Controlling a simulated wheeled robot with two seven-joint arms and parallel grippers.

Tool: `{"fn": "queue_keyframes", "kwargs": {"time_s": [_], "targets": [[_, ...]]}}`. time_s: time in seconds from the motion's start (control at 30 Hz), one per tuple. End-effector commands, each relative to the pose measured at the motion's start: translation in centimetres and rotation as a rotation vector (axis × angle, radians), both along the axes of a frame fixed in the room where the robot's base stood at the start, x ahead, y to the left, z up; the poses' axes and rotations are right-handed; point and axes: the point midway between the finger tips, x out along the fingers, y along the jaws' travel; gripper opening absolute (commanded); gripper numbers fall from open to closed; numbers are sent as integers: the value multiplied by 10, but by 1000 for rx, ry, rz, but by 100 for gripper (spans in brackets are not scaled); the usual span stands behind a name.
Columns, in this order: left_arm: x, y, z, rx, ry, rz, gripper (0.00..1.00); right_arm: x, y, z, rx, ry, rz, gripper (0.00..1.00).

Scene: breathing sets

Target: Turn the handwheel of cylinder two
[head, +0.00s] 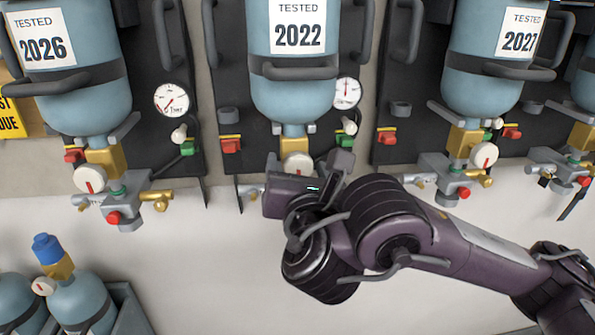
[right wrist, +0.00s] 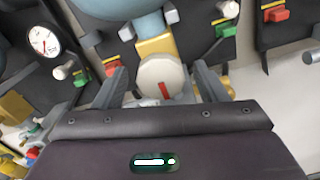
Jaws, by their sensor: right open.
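The middle cylinder (head: 285,95), labelled TESTED 2022, hangs on a dark backplate. Its white handwheel (head: 297,163) with a red mark sits below a brass valve body and is partly hidden by my right gripper. My right gripper (head: 309,165) is just below and in front of this handwheel. In the right wrist view the handwheel (right wrist: 160,79) shows between the two spread grey fingers (right wrist: 161,72), with its red mark pointing down. The fingers are open; contact with the wheel cannot be made out. No cylinder number shows. My left gripper is not in view.
Cylinders labelled 2026 (head: 78,95) and 2027 (head: 490,90) hang on either side, with their own handwheels (head: 90,178) and fittings. Pressure gauges (head: 172,99) and red and green parts sit close by. More cylinders (head: 80,303) stand lower left.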

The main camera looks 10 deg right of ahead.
Motion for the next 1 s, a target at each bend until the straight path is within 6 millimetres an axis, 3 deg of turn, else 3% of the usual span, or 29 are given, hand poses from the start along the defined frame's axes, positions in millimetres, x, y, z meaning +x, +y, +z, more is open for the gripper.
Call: {"fn": "queue_keyframes", "kwargs": {"time_s": [0.47,0.8,1.0], "targets": [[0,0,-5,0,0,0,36,10,-1,0,2,1,-2,66],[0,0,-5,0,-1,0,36,10,-1,0,2,1,-2,24],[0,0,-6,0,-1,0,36,10,-1,0,11,2,-2,21]]}}
